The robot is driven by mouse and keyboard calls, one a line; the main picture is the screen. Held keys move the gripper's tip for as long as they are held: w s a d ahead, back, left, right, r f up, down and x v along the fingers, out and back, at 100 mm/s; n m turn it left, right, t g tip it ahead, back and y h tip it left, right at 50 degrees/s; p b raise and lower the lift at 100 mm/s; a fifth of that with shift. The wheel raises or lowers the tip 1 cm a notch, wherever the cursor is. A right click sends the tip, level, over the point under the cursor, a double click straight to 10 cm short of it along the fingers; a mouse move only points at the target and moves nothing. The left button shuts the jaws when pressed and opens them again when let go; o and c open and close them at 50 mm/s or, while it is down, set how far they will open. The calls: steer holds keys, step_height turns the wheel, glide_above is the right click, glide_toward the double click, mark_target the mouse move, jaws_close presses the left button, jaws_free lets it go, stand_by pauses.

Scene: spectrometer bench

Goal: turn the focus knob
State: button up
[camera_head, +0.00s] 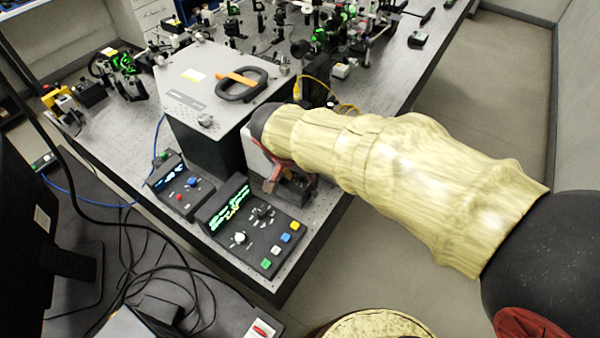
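My arm, in a pale yellow sleeve, reaches from the right to the right side of the grey spectrometer box (211,85). The end of my arm is just beyond the front right corner of this box. My gripper (275,182) is mostly hidden under the arm and blends with dark parts there, so its fingers cannot be made out. The front control box (268,253) has a silver knob (240,238), smaller dark knobs (264,212) and coloured buttons. Another knob (205,120) sits on the spectrometer's top. I cannot tell which is the focus knob.
A second control box (179,187) with a blue display stands left of the first. Optics (330,35) crowd the back of the bench. Cables (150,262) tangle at lower left. Floor at right is clear.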

steer(key=v, duration=1.1)
steer(key=shift+d+r, duration=0.1)
steer(key=shift+r, duration=0.05)
